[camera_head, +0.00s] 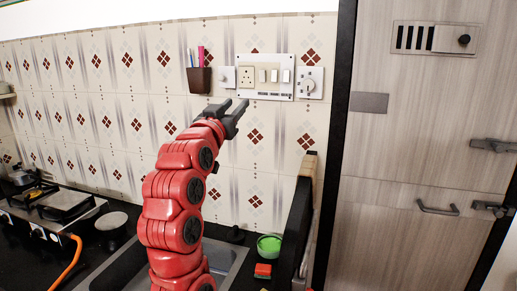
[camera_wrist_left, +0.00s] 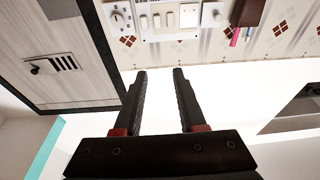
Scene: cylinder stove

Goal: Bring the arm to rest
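My left arm (camera_head: 175,205) is red and rises from the bottom of the head view over the sink. My left gripper (camera_head: 234,107) is raised in front of the tiled wall, below and left of the switch panel (camera_head: 264,91). In the left wrist view its two dark fingers (camera_wrist_left: 159,100) stand apart with nothing between them. That view is turned over, with the switch panel (camera_wrist_left: 172,20) at the top. My right gripper is not in either view.
A stove (camera_head: 55,208) stands at the left. A sink (camera_head: 222,262) lies below my arm. A green bowl (camera_head: 269,246) and a red-and-green sponge (camera_head: 263,270) sit right of it, beside a dark upright board (camera_head: 293,228). A brown holder (camera_head: 199,80) hangs on the wall. A wooden door (camera_head: 425,150) is at right.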

